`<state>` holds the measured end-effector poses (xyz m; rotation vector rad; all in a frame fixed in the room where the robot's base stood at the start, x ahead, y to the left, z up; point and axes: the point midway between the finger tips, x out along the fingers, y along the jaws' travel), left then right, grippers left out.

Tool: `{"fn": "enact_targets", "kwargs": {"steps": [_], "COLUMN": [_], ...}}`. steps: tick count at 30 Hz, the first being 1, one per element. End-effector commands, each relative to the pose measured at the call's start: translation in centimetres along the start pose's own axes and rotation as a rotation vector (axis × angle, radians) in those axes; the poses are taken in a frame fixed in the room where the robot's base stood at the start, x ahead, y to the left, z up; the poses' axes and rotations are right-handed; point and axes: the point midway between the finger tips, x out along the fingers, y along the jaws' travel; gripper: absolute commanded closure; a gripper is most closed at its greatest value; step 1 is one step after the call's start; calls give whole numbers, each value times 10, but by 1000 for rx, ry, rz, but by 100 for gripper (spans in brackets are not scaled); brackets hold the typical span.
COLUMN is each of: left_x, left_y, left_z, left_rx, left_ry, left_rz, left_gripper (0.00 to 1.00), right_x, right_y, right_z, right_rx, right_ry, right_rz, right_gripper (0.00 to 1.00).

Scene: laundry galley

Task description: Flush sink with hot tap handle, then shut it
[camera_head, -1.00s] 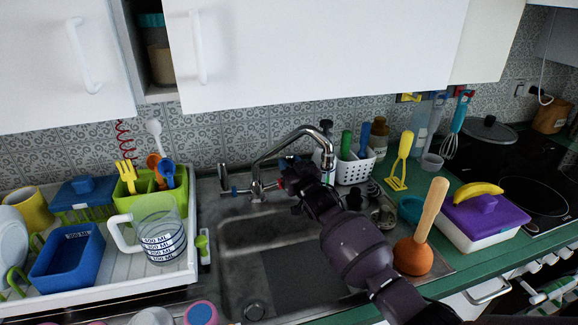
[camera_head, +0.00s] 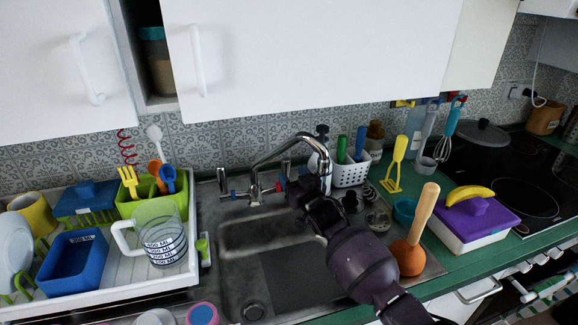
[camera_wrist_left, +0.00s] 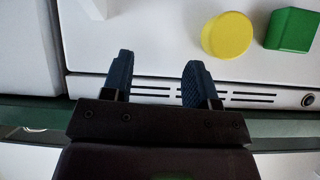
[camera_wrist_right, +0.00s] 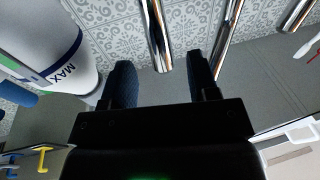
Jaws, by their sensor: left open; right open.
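The chrome tap (camera_head: 255,187) stands behind the steel sink (camera_head: 235,262), its spout arching right. A red-marked handle (camera_head: 281,186) is on its right side and a blue-marked handle (camera_head: 234,194) on its left. My right gripper (camera_head: 298,190) is beside the red-marked handle, near the spout's lower end; it partly hides this area. In the right wrist view the right gripper (camera_wrist_right: 160,85) is open and empty, with chrome pipes (camera_wrist_right: 158,35) beyond its fingers. My left gripper (camera_wrist_left: 153,80) shows only in the left wrist view, open and empty. I see no water stream.
A dish rack (camera_head: 110,285) with a measuring jug (camera_head: 162,240) stands left of the sink. A plunger (camera_head: 410,255), a white basket (camera_head: 352,172) and a purple-lidded box (camera_head: 480,222) stand on the right. White cupboards (camera_head: 320,60) hang above.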

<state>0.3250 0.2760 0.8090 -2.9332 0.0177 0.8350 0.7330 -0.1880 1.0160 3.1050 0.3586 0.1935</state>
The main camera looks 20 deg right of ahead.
Motion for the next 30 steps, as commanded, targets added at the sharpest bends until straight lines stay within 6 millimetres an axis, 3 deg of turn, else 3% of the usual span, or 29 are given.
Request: {"fn": "enact_targets", "kwargs": {"steps": [1,6,15,30], "left_x": [-5,-13,-21,-23], "left_y": [-1,-3,-4,-5], "left_z": [-11,-27,-38,-30], "left_rx": [0,0,0,1], "left_ry": [7,13,11,-6], "left_rz": [-1,-1,-1,-3], "left_gripper": [46,46,46,46], "right_x": [-8,-34,-66,-72], "right_y": [0,0,0,-1], "right_z": [-5,-4,-2,0], "right_rx": [1,0,1,-1], "right_ry": [0,-2,0,5], "right_rz": [1,1,-1,-2], "right_gripper": [45,45,45,45]}}
